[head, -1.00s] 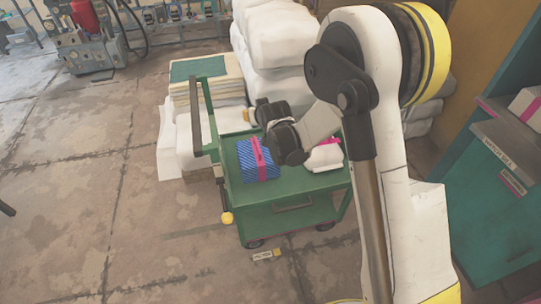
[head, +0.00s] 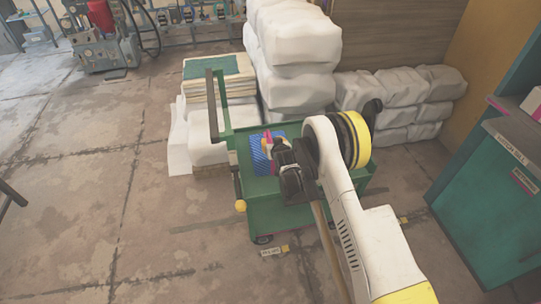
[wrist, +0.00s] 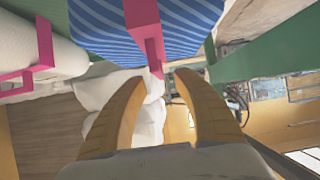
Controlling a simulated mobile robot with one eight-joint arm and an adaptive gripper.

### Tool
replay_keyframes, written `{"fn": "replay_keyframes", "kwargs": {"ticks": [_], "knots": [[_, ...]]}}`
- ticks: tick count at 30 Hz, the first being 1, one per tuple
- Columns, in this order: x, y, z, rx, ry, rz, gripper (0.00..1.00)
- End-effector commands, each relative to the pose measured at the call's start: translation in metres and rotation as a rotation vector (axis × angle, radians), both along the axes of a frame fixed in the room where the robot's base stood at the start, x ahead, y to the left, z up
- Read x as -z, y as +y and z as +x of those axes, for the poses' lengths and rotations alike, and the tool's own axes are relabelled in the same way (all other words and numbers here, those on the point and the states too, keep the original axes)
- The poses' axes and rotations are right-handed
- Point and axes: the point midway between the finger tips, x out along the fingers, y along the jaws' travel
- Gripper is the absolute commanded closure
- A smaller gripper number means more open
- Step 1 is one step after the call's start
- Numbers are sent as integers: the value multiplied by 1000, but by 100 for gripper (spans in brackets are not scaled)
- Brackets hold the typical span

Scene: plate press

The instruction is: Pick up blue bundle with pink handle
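The blue striped bundle (head: 261,160) with its pink handle (head: 267,140) rests on the top of the green cart (head: 225,125). In the wrist view the blue bundle (wrist: 200,25) fills the upper middle, with its pink handle (wrist: 146,35) pointing down towards my fingers. My gripper (wrist: 155,75) is open, its two tan fingers apart with nothing visibly held between them. The handle's end lies just beyond and between the fingertips. In the head view my wrist covers the right part of the bundle.
A white bundle with a pink handle (wrist: 42,50) is close by on the left in the wrist view. White sacks (head: 290,50) and a stack of sheets (head: 218,75) stand behind the cart. A green cabinet (head: 480,200) is at right.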

Motion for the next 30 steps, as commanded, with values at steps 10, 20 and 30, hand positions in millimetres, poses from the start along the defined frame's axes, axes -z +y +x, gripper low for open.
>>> {"fn": "replay_keyframes", "kwargs": {"ticks": [10,20,30], "knots": [[24,9,39,0,0,0,64],[23,9,41,0,0,0,93],[21,9,41,0,-2,1,100]]}}
